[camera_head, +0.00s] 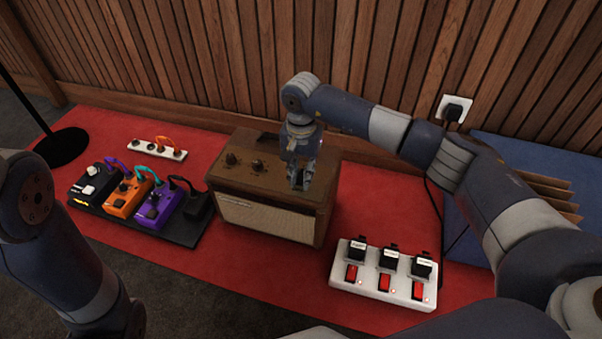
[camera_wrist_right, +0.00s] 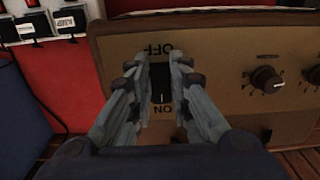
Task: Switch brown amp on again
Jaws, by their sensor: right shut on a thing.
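The brown amp (camera_head: 268,220) stands on the red carpet in the middle of the head view, with a tan grille and knobs on its top panel. My right gripper (camera_head: 300,184) points down at the right part of that panel. In the right wrist view its fingers (camera_wrist_right: 161,78) are closed around a black switch (camera_wrist_right: 161,88) on the amp's panel (camera_wrist_right: 225,75). The upside-down labels read OFF above the switch and ON below. The fingers partly hide the switch, and its position is not clear. My left arm shows at the left edge; its gripper is out of view.
A white power strip (camera_head: 348,286) with several plugs and lit red switches lies right of the amp. A pedalboard (camera_head: 185,231) with coloured pedals is left of it, a small white strip (camera_head: 140,148) behind that. A wall socket (camera_head: 443,105) and a blue case (camera_head: 510,150) are at right.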

